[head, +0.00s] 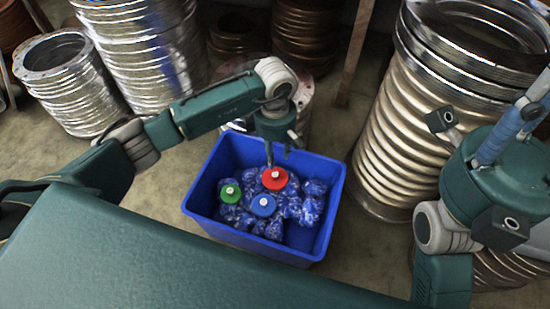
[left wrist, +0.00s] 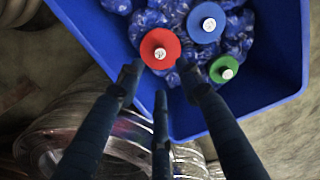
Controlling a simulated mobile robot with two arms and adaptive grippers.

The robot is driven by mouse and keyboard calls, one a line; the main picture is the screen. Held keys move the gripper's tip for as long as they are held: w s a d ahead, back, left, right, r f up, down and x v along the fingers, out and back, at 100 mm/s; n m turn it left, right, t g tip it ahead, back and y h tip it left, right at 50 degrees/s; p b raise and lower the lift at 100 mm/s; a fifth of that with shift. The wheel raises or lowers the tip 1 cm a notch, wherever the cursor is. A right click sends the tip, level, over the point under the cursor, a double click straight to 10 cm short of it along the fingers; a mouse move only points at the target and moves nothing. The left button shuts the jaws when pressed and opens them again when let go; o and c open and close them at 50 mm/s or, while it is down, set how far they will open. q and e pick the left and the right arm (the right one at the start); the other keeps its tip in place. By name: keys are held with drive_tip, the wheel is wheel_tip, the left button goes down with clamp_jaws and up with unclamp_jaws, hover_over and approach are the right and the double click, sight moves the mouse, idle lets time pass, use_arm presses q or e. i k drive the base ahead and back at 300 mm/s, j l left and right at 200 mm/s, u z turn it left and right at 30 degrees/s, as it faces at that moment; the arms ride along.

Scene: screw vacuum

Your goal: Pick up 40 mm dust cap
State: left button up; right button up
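Three round dust caps with pale centre knobs lie on several blue wrapped bundles in a blue bin. They are a red cap (head: 281,184), a blue cap (head: 263,210) and a green cap (head: 233,197). I see no size marking to tell which is the 40 mm one. My left gripper (head: 270,163) points down over the bin at the red cap's back left edge. In the left wrist view its fingers (left wrist: 160,82) are spread and empty, with the red cap (left wrist: 155,58) just beyond the tips. My right arm is at the right; its finger state is unclear.
The blue bin (head: 200,190) has raised walls around the caps. Corrugated metal pipe sections stand behind it at the left (head: 70,85), and a tall one (head: 395,140) stands at the right. Bare floor shows beside the bin.

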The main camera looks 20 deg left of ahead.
sight(264, 205)
drive_tip(key=u, duration=0.7)
